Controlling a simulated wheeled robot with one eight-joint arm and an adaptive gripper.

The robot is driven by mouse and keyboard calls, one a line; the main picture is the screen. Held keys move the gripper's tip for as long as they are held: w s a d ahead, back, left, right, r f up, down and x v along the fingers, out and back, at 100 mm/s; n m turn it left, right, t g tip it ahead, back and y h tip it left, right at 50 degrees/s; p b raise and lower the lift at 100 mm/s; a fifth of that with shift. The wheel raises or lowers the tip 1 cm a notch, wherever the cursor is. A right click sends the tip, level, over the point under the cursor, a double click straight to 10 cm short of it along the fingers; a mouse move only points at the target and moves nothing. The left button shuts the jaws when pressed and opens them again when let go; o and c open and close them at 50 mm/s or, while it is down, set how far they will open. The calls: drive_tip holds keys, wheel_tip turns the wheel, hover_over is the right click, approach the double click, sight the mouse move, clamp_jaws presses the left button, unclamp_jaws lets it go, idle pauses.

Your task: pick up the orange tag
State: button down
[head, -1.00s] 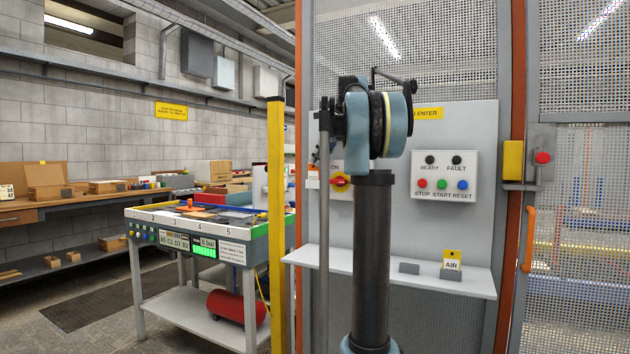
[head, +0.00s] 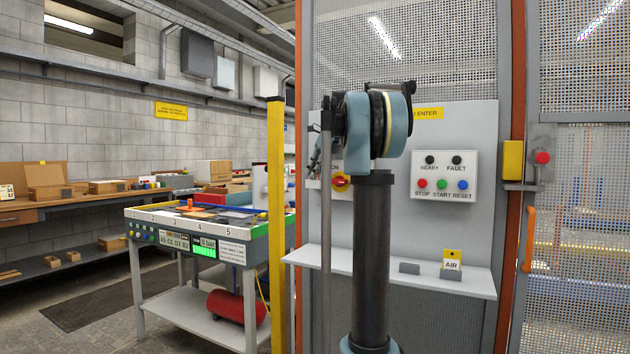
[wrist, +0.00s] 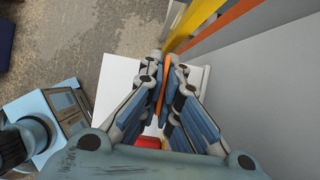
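The orange tag (wrist: 159,100) shows edge-on in the wrist view as a thin orange strip. It stands between the two fingers of my gripper (wrist: 166,68), which are closed in on it from both sides. In the head view my gripper (head: 315,165) is a small dark shape left of the arm, in front of the switch panel. The tag cannot be made out clearly in the head view.
A white shelf (head: 440,279) runs along the fence panel, with an empty-looking grey holder (head: 408,268) and a yellow AIR tag (head: 452,259). A yellow post (head: 276,220) stands at left, by the bench (head: 200,225). A red tank (head: 237,308) lies on the bench's lower shelf.

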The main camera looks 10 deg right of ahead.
drive_tip(key=shift+r, duration=5.55)
drive_tip(key=shift+r, duration=2)
drive_tip(key=shift+s+d, duration=0.1)
drive_tip(key=shift+d, duration=0.05)
drive_tip(key=shift+s+d, duration=0.8)
drive_tip(key=shift+d, duration=0.3)
